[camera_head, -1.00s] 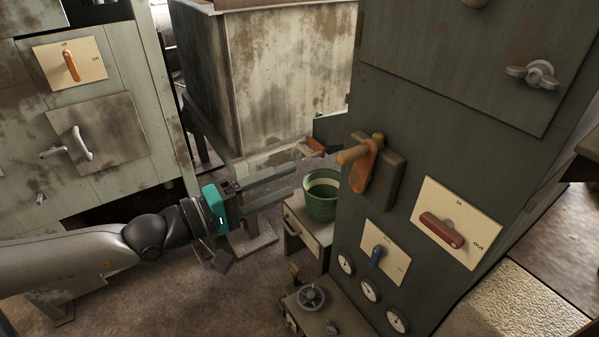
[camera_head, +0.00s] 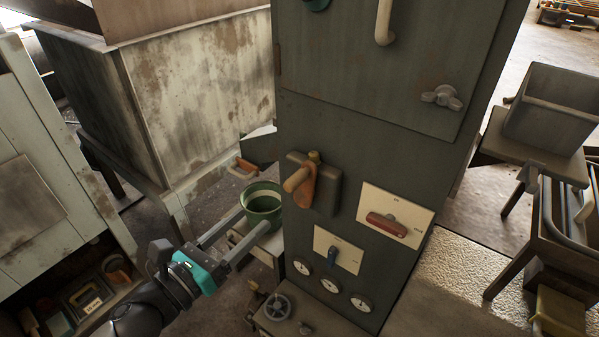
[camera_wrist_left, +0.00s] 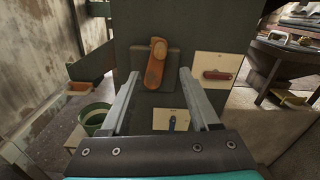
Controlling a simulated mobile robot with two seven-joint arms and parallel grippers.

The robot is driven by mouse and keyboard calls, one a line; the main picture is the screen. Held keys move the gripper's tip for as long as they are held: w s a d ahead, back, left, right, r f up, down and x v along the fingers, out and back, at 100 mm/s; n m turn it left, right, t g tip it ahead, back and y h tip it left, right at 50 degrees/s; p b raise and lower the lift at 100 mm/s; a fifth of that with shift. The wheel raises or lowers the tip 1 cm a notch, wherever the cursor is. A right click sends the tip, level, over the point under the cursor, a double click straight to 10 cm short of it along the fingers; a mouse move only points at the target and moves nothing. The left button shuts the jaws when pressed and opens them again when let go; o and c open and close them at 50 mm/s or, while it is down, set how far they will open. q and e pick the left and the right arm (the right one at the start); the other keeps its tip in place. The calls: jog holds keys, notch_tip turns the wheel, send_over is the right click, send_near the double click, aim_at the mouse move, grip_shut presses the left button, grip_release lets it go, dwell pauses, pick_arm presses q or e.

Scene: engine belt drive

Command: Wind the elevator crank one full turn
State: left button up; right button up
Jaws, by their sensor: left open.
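The elevator crank (camera_head: 303,181) is an orange-brown arm with a wooden handle, mounted on a dark block on the front of the grey-green cabinet (camera_head: 360,140). In the left wrist view the crank (camera_wrist_left: 155,64) is ahead, between and beyond the fingers, with its arm close to upright. My left gripper (camera_head: 231,226) is open and empty, to the lower left of the crank and apart from it. Its two fingers also show in the left wrist view (camera_wrist_left: 160,100). My right gripper is not in view.
A red handle (camera_head: 387,224) and a blue lever (camera_head: 332,258) sit on cream plates beside and below the crank, above several gauges. A green bucket (camera_head: 263,203) stands near the left fingers. An orange-handled part (camera_head: 243,168) juts out left of the cabinet.

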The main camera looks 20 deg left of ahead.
aim_at(297, 178)
pick_arm(q)
jog(key=shift+x, duration=7.6)
grip_shut()
